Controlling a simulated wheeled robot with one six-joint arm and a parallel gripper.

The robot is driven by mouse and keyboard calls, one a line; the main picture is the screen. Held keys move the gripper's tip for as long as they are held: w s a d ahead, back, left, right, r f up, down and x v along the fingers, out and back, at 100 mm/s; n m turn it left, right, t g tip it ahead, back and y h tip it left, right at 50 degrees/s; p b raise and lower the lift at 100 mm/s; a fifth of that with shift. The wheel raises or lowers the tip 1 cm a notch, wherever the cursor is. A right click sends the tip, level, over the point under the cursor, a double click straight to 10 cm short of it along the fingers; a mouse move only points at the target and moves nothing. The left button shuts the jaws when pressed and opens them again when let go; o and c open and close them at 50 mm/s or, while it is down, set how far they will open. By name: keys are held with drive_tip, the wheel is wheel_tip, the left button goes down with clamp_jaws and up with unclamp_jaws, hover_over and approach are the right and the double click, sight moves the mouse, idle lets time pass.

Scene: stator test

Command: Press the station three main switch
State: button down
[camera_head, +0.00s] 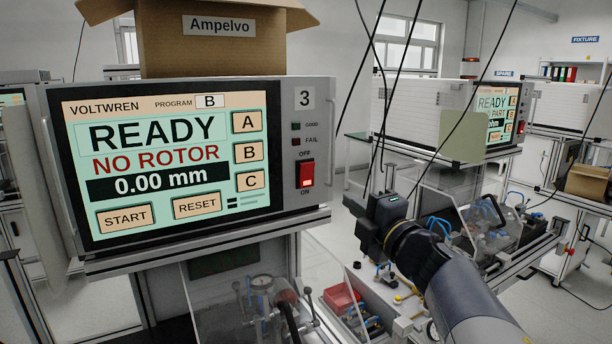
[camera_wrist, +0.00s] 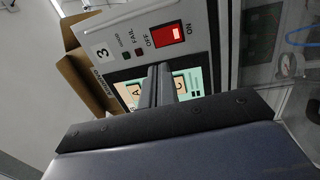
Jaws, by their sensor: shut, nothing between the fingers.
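The station three main switch (camera_head: 306,173) is a red rocker on the right side of the front panel marked 3. OFF is printed above it and ON below it; a bright patch shows near its ON end. It also shows in the wrist view (camera_wrist: 169,35), above the fingertips in the picture. I cannot tell which end is pressed in. My gripper (camera_head: 379,182) is to the right of the panel in the head view. In the wrist view my gripper (camera_wrist: 161,68) is shut and empty, its fingertips appearing apart from the switch.
The station's screen (camera_head: 165,160) is lit and reads READY, NO ROTOR, 0.00 mm. A cardboard box (camera_head: 215,50) sits on top of the unit. Black cables (camera_head: 402,70) hang right of the panel. Another station (camera_head: 497,115) and a bench with a clear cover stand behind my arm.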

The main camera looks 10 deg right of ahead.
sight(309, 169)
drive_tip(key=p+x, duration=0.3)
drive_tip(key=x, duration=1.1)
drive_tip(key=shift+r+p, duration=0.1)
drive_tip(key=shift+p, duration=0.2)
drive_tip(key=shift+w, duration=0.15)
